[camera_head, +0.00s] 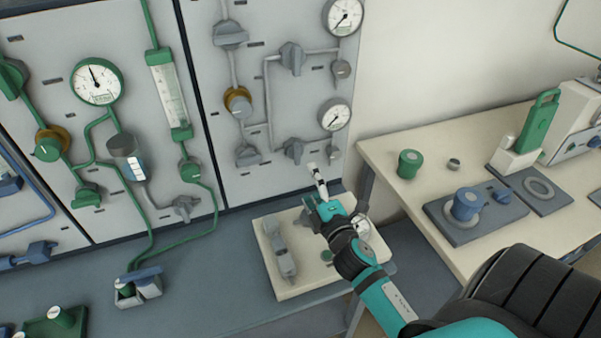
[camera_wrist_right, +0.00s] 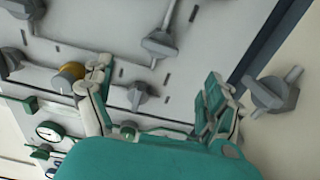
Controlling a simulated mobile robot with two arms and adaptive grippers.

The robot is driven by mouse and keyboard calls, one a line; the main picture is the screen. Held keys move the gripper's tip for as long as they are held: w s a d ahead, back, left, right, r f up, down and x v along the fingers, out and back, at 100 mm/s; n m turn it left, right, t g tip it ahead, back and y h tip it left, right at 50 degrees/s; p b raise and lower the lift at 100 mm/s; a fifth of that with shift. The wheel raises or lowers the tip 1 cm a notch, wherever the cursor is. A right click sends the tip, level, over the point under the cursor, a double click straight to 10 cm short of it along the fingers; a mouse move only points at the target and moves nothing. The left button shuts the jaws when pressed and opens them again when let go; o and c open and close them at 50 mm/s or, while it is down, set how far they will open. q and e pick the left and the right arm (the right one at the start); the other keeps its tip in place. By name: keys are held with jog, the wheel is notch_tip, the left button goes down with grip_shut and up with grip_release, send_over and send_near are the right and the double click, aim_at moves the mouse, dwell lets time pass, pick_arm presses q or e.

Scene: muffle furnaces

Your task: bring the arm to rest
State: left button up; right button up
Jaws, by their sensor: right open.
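My right arm comes in from the lower right in the head view, with its teal and black links reaching over a cream board. My right gripper (camera_head: 316,186) points toward the grey wall panel (camera_head: 232,180). In the right wrist view the right gripper (camera_wrist_right: 155,90) has its two fingers spread wide apart, open and empty. Panel valves and pipes show behind the fingers in that view. The fingers look apart from the panel, though the exact gap is hard to tell. My left gripper is in neither view.
The cream board (camera_head: 288,290) with grey fittings sits on the dark bench below the arm. A cream table (camera_head: 415,215) at right carries a green cylinder (camera_head: 409,163) and a blue-knobbed device (camera_head: 466,204). Gauges, valves and green pipes cover the panels. Bare bench (camera_head: 215,285) lies left of the board.

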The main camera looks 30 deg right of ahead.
jog(key=s+a+f+m+g+y, duration=0.1)
jog(key=s+a+f+m+g, duration=0.35)
jog(key=s, duration=0.35)
jog(key=s+a+f+m+g+y, duration=0.25)
jog(key=s+a+m+g, duration=0.2)
jog(key=s, duration=0.35)
jog(key=s+a+f+m+g+y, duration=0.1)
jog(key=s+a+f+m+g, duration=0.35)
jog(key=s, duration=0.35)
notch_tip(320, 180, down, 23)
jog(key=g, duration=0.2)
jog(key=s+d+f+g, duration=0.1)
jog(key=s+d+f, duration=0.1)
jog(key=s+f, duration=1.6)
jog(key=shift+d+f, duration=0.15)
jog(key=shift+f, duration=0.15)
jog(key=shift+n+h, duration=0.25)
